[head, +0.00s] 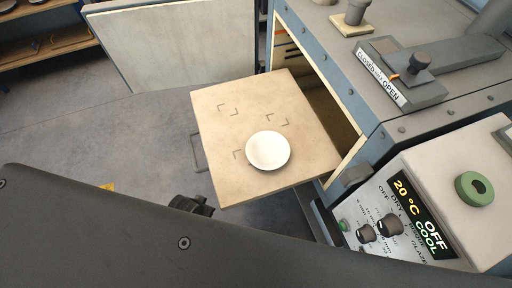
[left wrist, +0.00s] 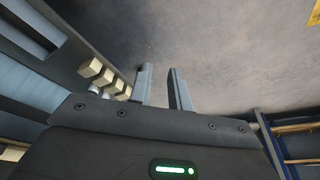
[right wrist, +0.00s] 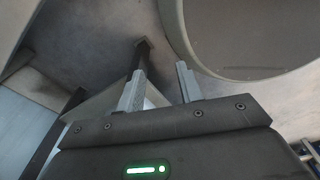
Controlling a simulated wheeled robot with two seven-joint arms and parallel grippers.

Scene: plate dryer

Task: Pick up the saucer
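The white saucer (head: 268,150) lies flat on the beige pulled-out shelf (head: 218,180) of the dryer, toward the shelf's front right part. Corner marks show on the shelf beside it. My left gripper (left wrist: 158,68) is open and empty in the left wrist view, over grey floor. My right gripper (right wrist: 160,68) is open and empty in the right wrist view. Neither wrist view shows the saucer. I cannot make out either gripper's fingers in the head view.
The dryer's open door (head: 180,45) stands at the back left. A control panel (head: 395,215) with knobs and a 20 °C display is at the right. A closed/open lever (head: 415,68) sits on top of the dryer. My dark arm crosses the bottom of the head view.

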